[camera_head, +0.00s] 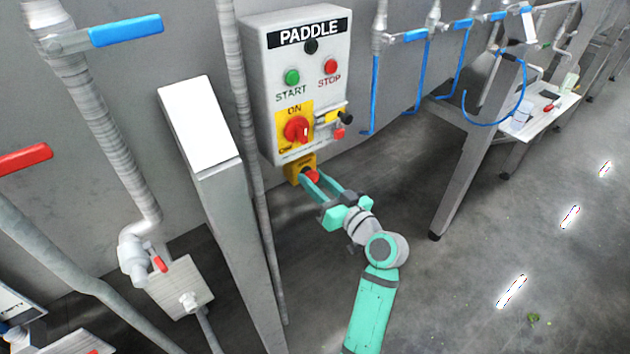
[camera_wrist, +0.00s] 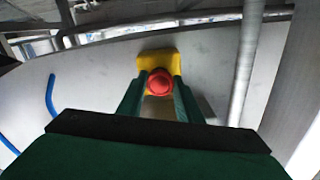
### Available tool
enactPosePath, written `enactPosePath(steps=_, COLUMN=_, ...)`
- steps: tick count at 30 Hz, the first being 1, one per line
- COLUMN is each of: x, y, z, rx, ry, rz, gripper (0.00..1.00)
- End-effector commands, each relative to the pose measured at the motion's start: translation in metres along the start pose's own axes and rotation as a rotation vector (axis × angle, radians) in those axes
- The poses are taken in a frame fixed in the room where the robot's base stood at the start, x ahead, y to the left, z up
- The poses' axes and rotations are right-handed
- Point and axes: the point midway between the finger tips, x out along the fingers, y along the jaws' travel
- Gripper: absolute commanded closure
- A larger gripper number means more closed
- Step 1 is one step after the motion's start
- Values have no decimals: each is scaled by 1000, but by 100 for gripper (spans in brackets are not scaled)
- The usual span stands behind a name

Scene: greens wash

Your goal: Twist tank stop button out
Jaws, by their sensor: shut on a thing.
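The stop button is a red mushroom head (camera_head: 312,177) on a yellow housing (camera_head: 294,166), just below the grey PADDLE control box (camera_head: 257,100). In the wrist view the red button (camera_wrist: 159,82) sits in front of its yellow housing (camera_wrist: 176,62), centred between my fingers. My gripper (camera_head: 316,180) reaches it from the lower right, with its teal fingers on either side of the red head, shut on it. The wrist view also shows my gripper (camera_wrist: 159,95) with dark green fingers beside the button. The fingertip contact is partly hidden.
The box above carries a green START button (camera_head: 292,77), a red STOP button (camera_head: 330,66) and a red rotary switch (camera_head: 297,129). A grey post with a white top plate (camera_head: 199,122) stands to the left. Blue hoses (camera_head: 374,95) hang at right. The floor at right is mostly clear.

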Motion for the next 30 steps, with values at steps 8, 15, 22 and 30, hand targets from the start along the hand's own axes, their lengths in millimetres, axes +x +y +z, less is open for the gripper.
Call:
enactPosePath(steps=8, x=1, y=-2, z=1, rx=186, ry=-4, rz=-4, gripper=90)
enactPosePath(steps=15, x=1, y=-2, z=2, rx=378, ry=-5, rz=-4, gripper=90)
enactPosePath(steps=22, x=1, y=-2, z=2, rx=525, ry=-6, rz=-4, gripper=90)
enactPosePath(steps=30, x=1, y=-3, z=2, rx=621, ry=-7, rz=-4, gripper=90)
